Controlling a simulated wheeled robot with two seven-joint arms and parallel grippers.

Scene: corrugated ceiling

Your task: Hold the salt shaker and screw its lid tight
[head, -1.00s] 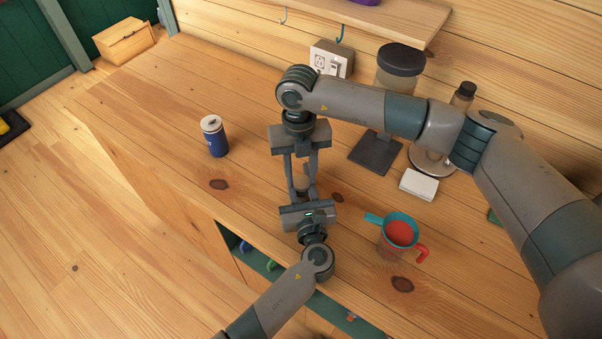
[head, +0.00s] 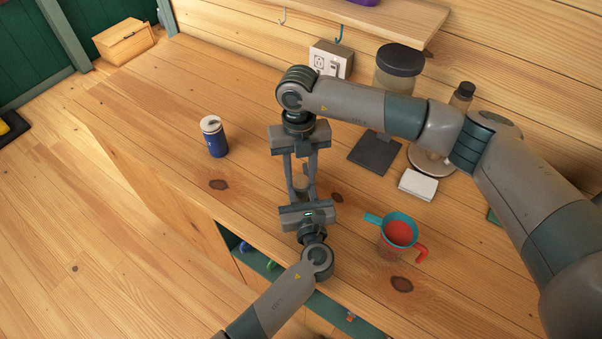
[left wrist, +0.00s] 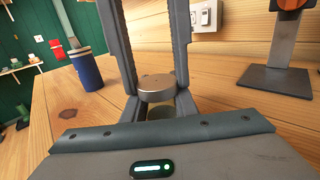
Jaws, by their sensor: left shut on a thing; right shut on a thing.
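The small salt shaker (head: 301,183) stands upright between my two grippers in the head view, mostly hidden by fingers. In the left wrist view its round metal lid (left wrist: 157,84) sits on top of the short body (left wrist: 166,108). My left gripper (head: 302,192) comes from the near side and is shut on the shaker's body. My right gripper (head: 301,174) reaches in from the far side and is shut on the lid. The lid looks seated, but I cannot tell how tight it is.
A blue can (head: 214,138) stands to the left. A cup with a teal strainer (head: 400,229) and red contents is at right. A white box (head: 418,184), dark stand (head: 375,153) and dark-lidded jar (head: 398,67) are behind. The counter's left part is mostly clear.

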